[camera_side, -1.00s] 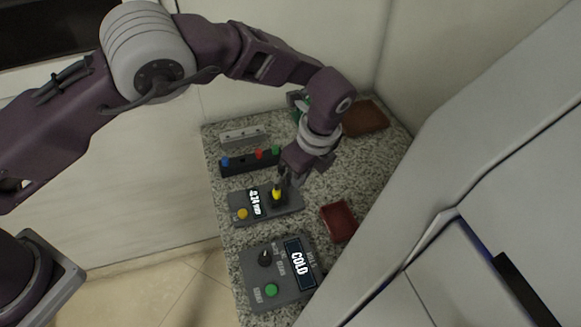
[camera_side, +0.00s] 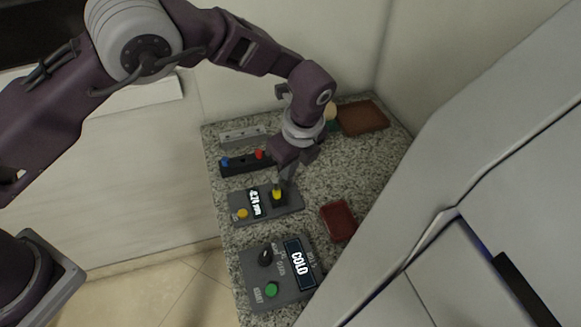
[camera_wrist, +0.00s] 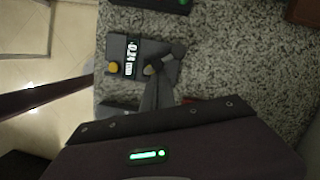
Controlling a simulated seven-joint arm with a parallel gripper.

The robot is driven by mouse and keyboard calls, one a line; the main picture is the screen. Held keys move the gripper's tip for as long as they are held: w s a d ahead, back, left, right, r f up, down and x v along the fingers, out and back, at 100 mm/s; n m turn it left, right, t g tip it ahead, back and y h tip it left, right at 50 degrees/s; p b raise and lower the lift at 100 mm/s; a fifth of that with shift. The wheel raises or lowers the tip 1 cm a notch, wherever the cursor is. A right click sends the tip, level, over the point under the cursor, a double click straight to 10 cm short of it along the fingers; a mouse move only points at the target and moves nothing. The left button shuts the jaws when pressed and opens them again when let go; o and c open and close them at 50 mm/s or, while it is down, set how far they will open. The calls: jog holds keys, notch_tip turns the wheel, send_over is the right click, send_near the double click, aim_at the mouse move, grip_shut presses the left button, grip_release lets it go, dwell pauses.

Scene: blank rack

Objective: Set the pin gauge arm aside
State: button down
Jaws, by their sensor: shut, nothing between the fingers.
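The grey pin gauge (camera_side: 238,203) lies on the granite counter. It has a small display (camera_side: 255,203), an orange button (camera_side: 242,213) and a dark post with a yellow part (camera_side: 278,195) at its right end. It also shows in the wrist view (camera_wrist: 120,48), with dark arm-like pieces (camera_wrist: 172,58) at its right. My gripper (camera_side: 279,184) points down just above the yellow part, its fingers closed and empty. In the wrist view my fingertips (camera_wrist: 153,72) overlap the right end of the gauge. I cannot tell whether they touch it.
A grey control box (camera_side: 278,286) reading COLD stands at the front. A black bar with coloured knobs (camera_side: 235,166) and a pale rail (camera_side: 242,135) lie behind the gauge. A red tray (camera_side: 338,221) is at right, a brown tray (camera_side: 362,117) at the back. The counter between them is clear.

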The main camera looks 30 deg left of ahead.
jog(key=shift+a+m, duration=0.15)
jog(key=shift+m, duration=0.15)
jog(key=shift+s+a+m+t, duration=0.15)
jog(key=shift+a+m, duration=0.15)
jog(key=shift+m, duration=0.3)
jog(key=shift+s+a+m+t, duration=0.15)
jog(key=shift+a+m, duration=0.15)
jog(key=shift+m, duration=0.3)
jog(key=a+m, duration=0.1)
jog(key=m, duration=0.1)
jog(key=m+h, duration=0.1)
jog(key=shift+w+a+m+t, duration=0.1)
jog(key=shift+a+m+t, duration=0.3)
jog(key=a+m, duration=0.1)
jog(key=m, duration=0.1)
jog(key=w+a+m+h, duration=0.1)
jog(key=m, duration=0.1)
jog(key=a+m, duration=0.1)
jog(key=m, duration=0.1)
jog(key=shift+w+h, duration=0.3)
jog(key=shift+w+a, duration=0.1)
